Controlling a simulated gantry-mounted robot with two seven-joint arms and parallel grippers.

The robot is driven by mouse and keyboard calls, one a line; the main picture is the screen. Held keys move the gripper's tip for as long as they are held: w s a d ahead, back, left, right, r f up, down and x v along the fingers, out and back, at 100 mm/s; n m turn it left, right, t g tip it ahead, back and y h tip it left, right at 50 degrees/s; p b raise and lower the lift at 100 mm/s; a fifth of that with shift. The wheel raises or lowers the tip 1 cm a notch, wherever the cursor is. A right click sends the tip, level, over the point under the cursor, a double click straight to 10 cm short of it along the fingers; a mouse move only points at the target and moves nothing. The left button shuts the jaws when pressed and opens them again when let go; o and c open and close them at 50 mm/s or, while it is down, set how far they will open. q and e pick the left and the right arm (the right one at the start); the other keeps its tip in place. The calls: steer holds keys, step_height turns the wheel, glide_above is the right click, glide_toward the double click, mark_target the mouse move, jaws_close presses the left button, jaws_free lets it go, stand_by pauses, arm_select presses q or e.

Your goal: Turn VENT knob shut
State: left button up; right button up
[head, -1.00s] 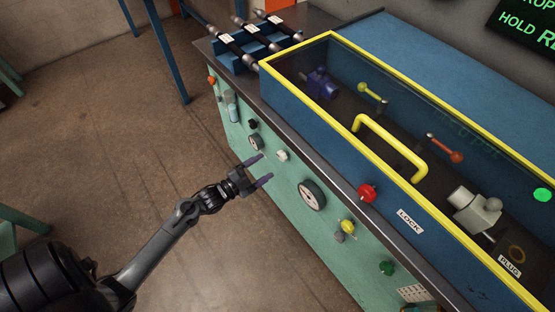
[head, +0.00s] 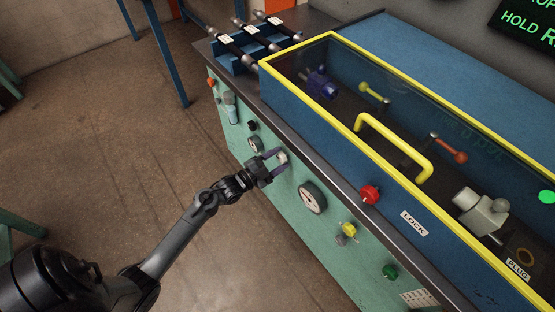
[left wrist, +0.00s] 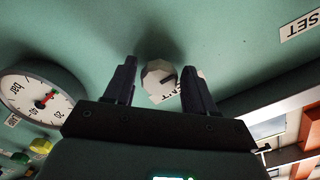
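The VENT knob (head: 282,157) is a small white faceted knob on the green front panel, partly hidden by my gripper in the head view. In the left wrist view the white knob (left wrist: 157,76) has a dark mark on its face, and a label ending in "ENT" is partly hidden beside it. My left gripper (head: 281,161) is at the panel, open, with one finger on each side of the knob. In the left wrist view the fingers (left wrist: 160,68) show gaps to the knob on both sides. My right gripper is not in view.
Red (head: 370,194), yellow (head: 349,229) and green (head: 390,271) knobs lie further right. A yellow-edged clear cover with a yellow handle (head: 397,143) is above. The floor in front is clear.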

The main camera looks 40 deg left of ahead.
arm_select(q)
steer(key=c, duration=0.7)
steer(key=shift+c, duration=0.2)
steer(key=n+p, duration=0.3)
steer(key=shift+r, duration=0.2)
steer(key=n+p, duration=0.3)
steer(key=shift+d+n, duration=0.1)
steer(key=shift+n, duration=0.2)
steer(key=n+p, duration=0.2)
steer(key=shift+f+n, duration=0.1)
steer(key=shift+n, duration=0.3)
steer(key=n+p, duration=0.2)
steer(key=n, duration=0.1)
steer(key=shift+d+n, duration=0.15)
steer(key=shift+n, duration=0.15)
steer(key=n+p, duration=0.2)
steer(key=n, duration=0.2)
steer(key=shift+s+d+n, duration=0.1)
steer(key=shift+n, duration=0.3)
steer(key=shift+f, duration=0.1)
